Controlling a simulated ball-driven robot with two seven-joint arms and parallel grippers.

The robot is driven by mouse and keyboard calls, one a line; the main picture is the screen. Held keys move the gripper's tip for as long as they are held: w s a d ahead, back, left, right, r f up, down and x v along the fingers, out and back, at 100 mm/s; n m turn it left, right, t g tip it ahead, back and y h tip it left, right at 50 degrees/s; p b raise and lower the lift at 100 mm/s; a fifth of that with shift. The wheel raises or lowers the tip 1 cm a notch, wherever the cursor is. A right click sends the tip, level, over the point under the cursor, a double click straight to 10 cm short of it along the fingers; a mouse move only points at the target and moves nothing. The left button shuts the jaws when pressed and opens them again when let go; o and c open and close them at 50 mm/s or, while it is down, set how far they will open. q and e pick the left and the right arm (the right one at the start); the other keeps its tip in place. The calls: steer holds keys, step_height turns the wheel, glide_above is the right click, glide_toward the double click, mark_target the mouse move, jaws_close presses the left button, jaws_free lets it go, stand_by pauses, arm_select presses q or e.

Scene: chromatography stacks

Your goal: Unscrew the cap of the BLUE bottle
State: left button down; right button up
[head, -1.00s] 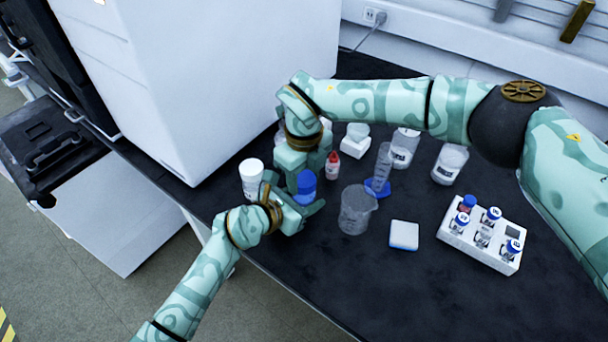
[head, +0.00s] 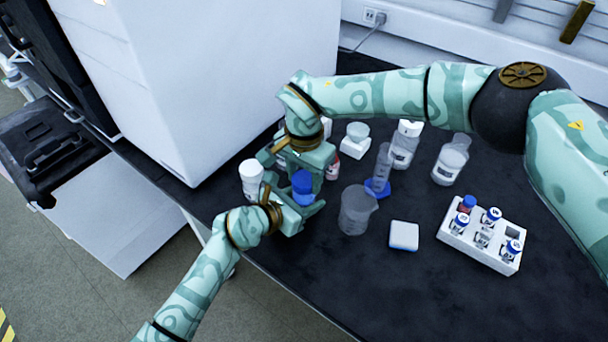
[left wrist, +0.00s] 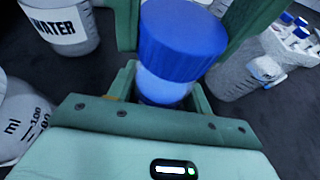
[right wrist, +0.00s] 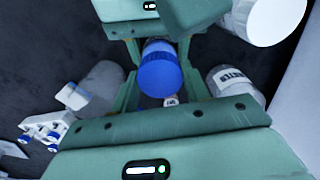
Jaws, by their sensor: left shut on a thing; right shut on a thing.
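The blue bottle's cap (head: 303,181) is ribbed and blue. Its body (left wrist: 163,88) shows in the left wrist view as a pale band under the cap, with a darker part lower down. My left gripper (head: 301,206) is shut on the bottle body and holds it upright near the table's front edge. My right gripper (head: 298,168) is above it, pointing down, shut on the cap with a finger on each side. In the right wrist view the cap (right wrist: 160,72) sits between the fingers. I cannot tell whether the cap is loose on the neck.
A white-capped bottle (head: 251,178) stands close on the left. A clear beaker (head: 356,210) is close on the right, with a graduated cylinder (head: 382,165) behind it. A white vial rack (head: 482,238) is farther right. The front right of the table is clear.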

mark_target(304, 179)
steer(key=shift+r, duration=0.2)
steer(key=shift+r, duration=0.9)
steer(key=shift+r, duration=2.05)
arm_select(q)
steer(key=c, duration=0.6)
jaws_free()
steer(key=shift+o, duration=0.2)
steer(key=p+v, duration=0.4)
steer(key=v, duration=0.7)
steer(key=shift+s+a+p, duration=0.1)
steer(key=shift+p, duration=0.2)
steer(key=shift+s+a+r, duration=0.1)
steer(key=shift+s+a, duration=0.2)
steer(key=shift+a, duration=0.1)
arm_select(e)
step_height(304, 179, up, 6)
steer(key=shift+s+r, duration=0.2)
steer(key=shift+s, duration=0.1)
